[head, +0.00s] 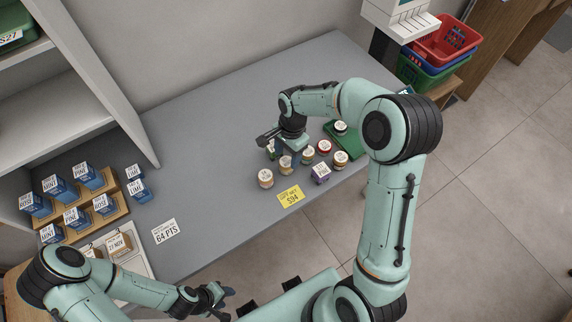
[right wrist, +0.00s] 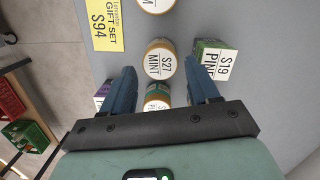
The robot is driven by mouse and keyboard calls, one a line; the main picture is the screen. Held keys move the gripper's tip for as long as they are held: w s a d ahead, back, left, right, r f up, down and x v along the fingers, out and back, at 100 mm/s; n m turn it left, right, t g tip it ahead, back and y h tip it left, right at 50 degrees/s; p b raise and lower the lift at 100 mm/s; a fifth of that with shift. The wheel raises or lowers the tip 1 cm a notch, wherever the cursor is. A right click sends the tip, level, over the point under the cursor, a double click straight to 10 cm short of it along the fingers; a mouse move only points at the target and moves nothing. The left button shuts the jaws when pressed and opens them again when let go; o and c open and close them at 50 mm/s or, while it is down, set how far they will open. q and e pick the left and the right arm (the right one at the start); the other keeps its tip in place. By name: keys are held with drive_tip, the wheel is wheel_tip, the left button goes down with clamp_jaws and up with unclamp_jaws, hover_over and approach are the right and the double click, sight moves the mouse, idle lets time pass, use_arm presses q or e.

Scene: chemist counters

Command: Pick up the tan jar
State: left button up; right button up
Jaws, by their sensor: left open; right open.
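A tan jar (head: 265,179) with a white lid label stands on the grey counter at the near left end of the jar group; in the right wrist view its edge (right wrist: 153,5) is cut off at the top. A yellow-tan jar (head: 286,166) labelled MINT $27 (right wrist: 161,60) stands beside it; which is meant by tan is hard to tell. My right gripper (head: 276,147) is open and points down above the jars. In its wrist view the MINT jar is just beyond the fingertips (right wrist: 163,80), apparently not gripped. My left gripper (head: 218,298) is open and empty at the bottom, away from the jars.
A green-banded jar (right wrist: 158,95), a red jar (head: 324,147), a purple box (head: 320,174) and a green PINE box (right wrist: 212,58) crowd close by. A yellow $94 card (head: 291,196) lies in front.

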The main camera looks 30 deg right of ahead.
sight(287, 161)
drive_tip(key=shift+a+f, duration=0.2)
drive_tip(key=shift+f, duration=2.95)
drive_tip(key=shift+s, duration=0.1)
drive_tip(key=shift+c, duration=0.2)
drive_tip(key=c, duration=0.8)
